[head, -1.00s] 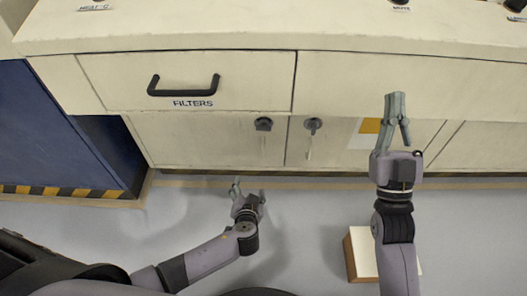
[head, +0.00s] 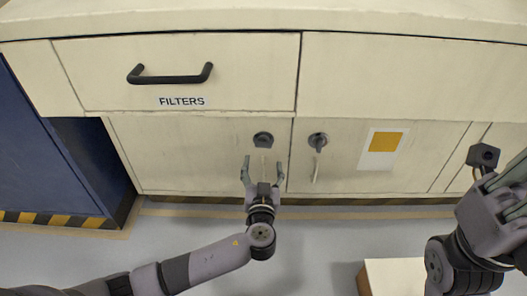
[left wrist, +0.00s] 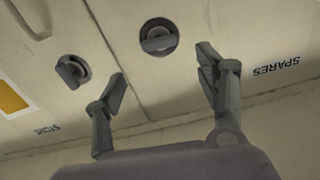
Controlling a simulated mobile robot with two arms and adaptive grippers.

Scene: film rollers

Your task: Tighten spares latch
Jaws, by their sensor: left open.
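The spares latch (head: 263,139) is a dark round knob on the left lower cabinet door, near that door's right edge. In the left wrist view the latch (left wrist: 158,38) has a raised grip bar, and a SPARES label (left wrist: 276,66) sits to its right. My left gripper (head: 262,168) is open and empty just below the latch in the head view. In the left wrist view its fingers (left wrist: 160,90) are spread, with the latch beyond the gap; I see no contact. My right gripper (head: 507,185) is at the right edge, partly cut off, its jaws unclear.
A second latch (head: 318,141) is on the neighbouring door, beside a yellow-and-white sticker (head: 383,142). Above is the FILTERS drawer (head: 240,75) with a black handle (head: 170,75). A blue cabinet (head: 55,150) stands left. A pale box (head: 395,278) lies on the floor near my right arm.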

